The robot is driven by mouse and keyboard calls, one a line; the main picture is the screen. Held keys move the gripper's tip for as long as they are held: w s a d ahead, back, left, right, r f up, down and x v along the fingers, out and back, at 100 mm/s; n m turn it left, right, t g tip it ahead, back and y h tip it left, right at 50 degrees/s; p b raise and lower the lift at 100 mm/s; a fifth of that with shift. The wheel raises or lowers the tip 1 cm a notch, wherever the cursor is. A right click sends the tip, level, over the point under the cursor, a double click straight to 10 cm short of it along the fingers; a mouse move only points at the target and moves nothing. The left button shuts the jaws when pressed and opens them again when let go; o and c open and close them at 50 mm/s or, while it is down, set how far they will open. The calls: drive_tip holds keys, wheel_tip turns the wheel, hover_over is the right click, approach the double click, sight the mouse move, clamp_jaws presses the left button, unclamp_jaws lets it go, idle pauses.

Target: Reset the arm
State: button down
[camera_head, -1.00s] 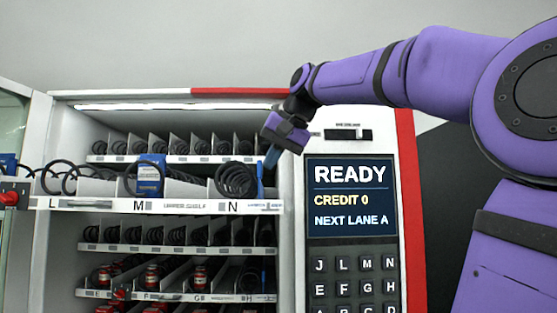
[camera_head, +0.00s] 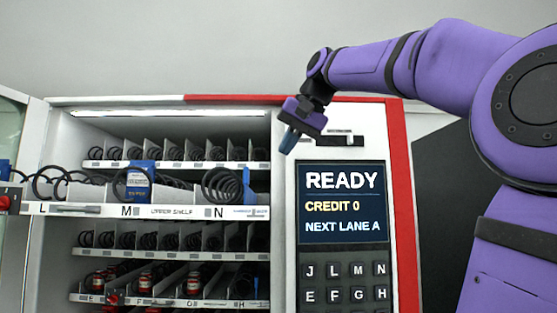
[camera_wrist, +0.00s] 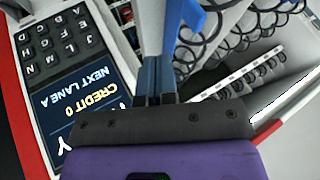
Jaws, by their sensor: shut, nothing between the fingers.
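My gripper (camera_head: 290,139) is raised in front of the upper part of the vending machine, at the left edge of its control panel in the head view. Its blue fingers point down and a little left. In the wrist view the two blue fingers (camera_wrist: 156,75) lie side by side, shut with nothing between them. My purple arm reaches in from the right of the head view, bent at the elbow.
The vending machine's upper shelf (camera_head: 180,210) is pulled out and holds a blue box (camera_head: 138,182) between black coils. Lower shelves hold red items (camera_head: 193,281). The screen (camera_head: 342,203) reads READY, CREDIT 0, NEXT LANE A. The keypad (camera_head: 345,283) is below it. The wall above is clear.

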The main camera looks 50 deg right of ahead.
drive_tip(key=v, duration=0.4)
drive_tip(key=shift+s+r, duration=0.2)
drive_tip(key=w+a+f+n, duration=0.1)
drive_tip(key=a+f+n, duration=0.1)
drive_tip(key=a+f, duration=0.35)
drive_tip(key=w+a+f+n+g, duration=0.1)
drive_tip(key=a+f, duration=0.1)
drive_tip(key=f, duration=0.7)
drive_tip(key=w+a+f+n, duration=0.1)
drive_tip(key=a+f+n, duration=0.1)
drive_tip(key=a+f, duration=0.35)
drive_tip(key=s+a+f+n, duration=0.1)
drive_tip(key=s+a+f, duration=0.1)
drive_tip(key=f, duration=0.7)
drive_tip(key=s+a+f+n+g, duration=0.1)
drive_tip(key=s+a+f+n, duration=0.1)
drive_tip(key=f, duration=0.8)
drive_tip(key=shift+s+a+f+n, duration=0.35)
drive_tip(key=shift+s+a, duration=0.15)
drive_tip(key=shift+a, duration=0.75)
